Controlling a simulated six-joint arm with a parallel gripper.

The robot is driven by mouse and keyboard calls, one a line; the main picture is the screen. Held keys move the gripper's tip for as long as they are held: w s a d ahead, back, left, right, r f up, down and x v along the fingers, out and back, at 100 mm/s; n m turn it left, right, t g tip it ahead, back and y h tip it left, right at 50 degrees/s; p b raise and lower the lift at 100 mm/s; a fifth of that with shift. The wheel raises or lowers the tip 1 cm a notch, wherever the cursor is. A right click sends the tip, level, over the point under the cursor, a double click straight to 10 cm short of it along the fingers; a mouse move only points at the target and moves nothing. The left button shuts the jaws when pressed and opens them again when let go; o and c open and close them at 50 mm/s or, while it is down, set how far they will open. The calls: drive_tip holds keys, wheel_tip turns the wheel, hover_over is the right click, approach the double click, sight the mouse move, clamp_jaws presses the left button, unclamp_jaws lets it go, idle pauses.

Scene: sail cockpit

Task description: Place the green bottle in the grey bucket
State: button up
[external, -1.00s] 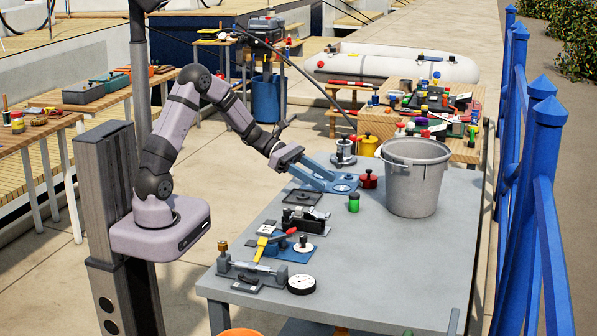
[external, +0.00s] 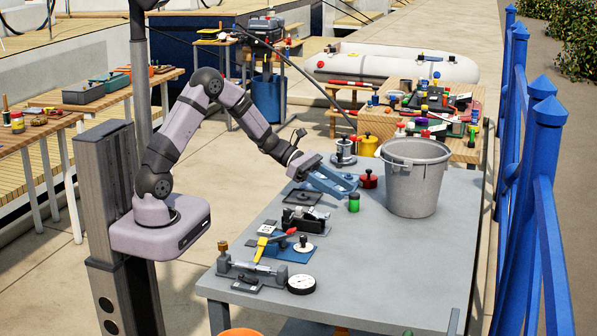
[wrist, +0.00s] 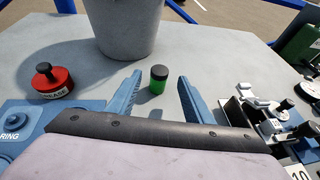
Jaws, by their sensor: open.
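The green bottle (external: 353,203) is small, with a black cap, and stands upright on the grey table. The grey bucket (external: 413,178) stands on the table to its right in the external view; its inside bottom is hidden. My gripper (external: 348,194) is open, with blue fingers pointing down toward the bottle. In the wrist view the bottle (wrist: 158,79) appears ahead of and between the two fingertips (wrist: 160,82), not gripped. The bucket (wrist: 123,25) rises behind it, its rim out of that view.
A red weight-like object with a knob (external: 368,179) stands between the bottle and the back edge, left of the bucket. A dark plate (external: 302,197), a black device (external: 304,219) and several tools lie to the left. The table's front right is clear.

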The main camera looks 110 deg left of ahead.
sight(354, 199)
drive_tip(key=shift+f+p+x, duration=0.15)
drive_tip(key=shift+p+x, duration=0.15)
drive_tip(key=shift+x, duration=1.15)
drive_tip(key=shift+f+p+x, duration=0.15)
drive_tip(key=shift+p+x, duration=0.15)
drive_tip(key=shift+x, duration=1.2)
drive_tip(key=shift+s, duration=0.2)
drive_tip(key=shift+c, duration=0.4)
clamp_jaws()
drive_tip(key=shift+r, duration=0.1)
wheel_tip(354, 199, up, 10)
drive_tip(key=shift+f, duration=0.1)
